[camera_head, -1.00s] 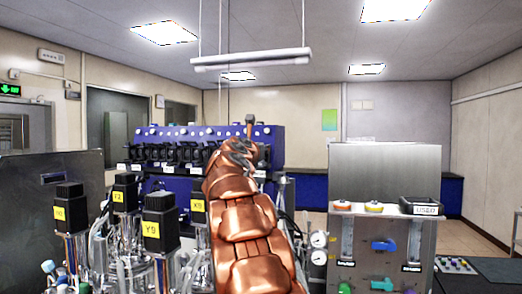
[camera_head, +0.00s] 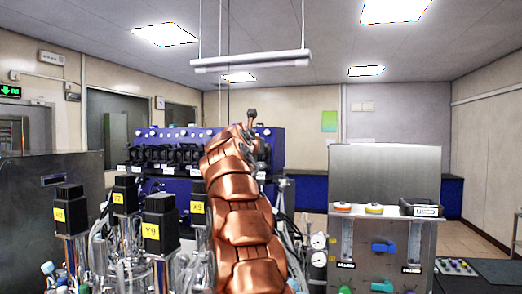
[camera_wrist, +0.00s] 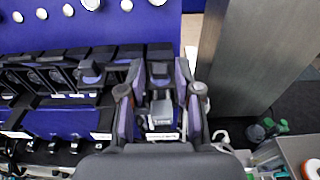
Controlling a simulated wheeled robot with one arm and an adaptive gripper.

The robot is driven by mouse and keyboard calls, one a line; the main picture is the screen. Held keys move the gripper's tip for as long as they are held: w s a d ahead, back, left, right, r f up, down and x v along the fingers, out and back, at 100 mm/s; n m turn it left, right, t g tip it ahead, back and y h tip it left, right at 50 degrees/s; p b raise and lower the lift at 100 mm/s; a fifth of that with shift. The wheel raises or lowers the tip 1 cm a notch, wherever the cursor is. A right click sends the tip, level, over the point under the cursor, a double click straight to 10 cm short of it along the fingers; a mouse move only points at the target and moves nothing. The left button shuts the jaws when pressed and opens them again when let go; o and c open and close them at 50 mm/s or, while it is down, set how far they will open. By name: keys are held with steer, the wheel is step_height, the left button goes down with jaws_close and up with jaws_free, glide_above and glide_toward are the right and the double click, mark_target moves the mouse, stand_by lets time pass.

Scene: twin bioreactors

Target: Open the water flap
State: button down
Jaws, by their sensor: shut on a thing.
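A row of dark pump heads with flaps (camera_head: 170,155) runs along the front of the blue unit (camera_head: 210,132) in the head view. In the wrist view my gripper (camera_wrist: 160,70) reaches to one of these heads at the row's right end. Its two fingers are closed in on either side of a grey and black flap (camera_wrist: 160,108), which sits between them. A white label (camera_wrist: 162,136) below it is too small to read surely. I take this to be the water flap. In the head view my copper arm hides the fingertips and this flap.
Neighbouring pump heads (camera_wrist: 90,70) stand close on the left. A grey metal column (camera_wrist: 235,60) rises close on the right. In the head view, vessels with yellow-labelled motors (camera_head: 160,225) stand at the left and a steel control cabinet (camera_head: 385,170) at the right.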

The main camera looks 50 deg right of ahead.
steer(key=shift+w+a+r, duration=0.1)
steer(key=shift+r, duration=0.2)
stand_by(0.4)
steer(key=c, duration=1.1)
jaws_free()
steer(key=shift+a, duration=0.1)
steer(key=shift+f, duration=0.1)
steer(key=shift+v, duration=5.9)
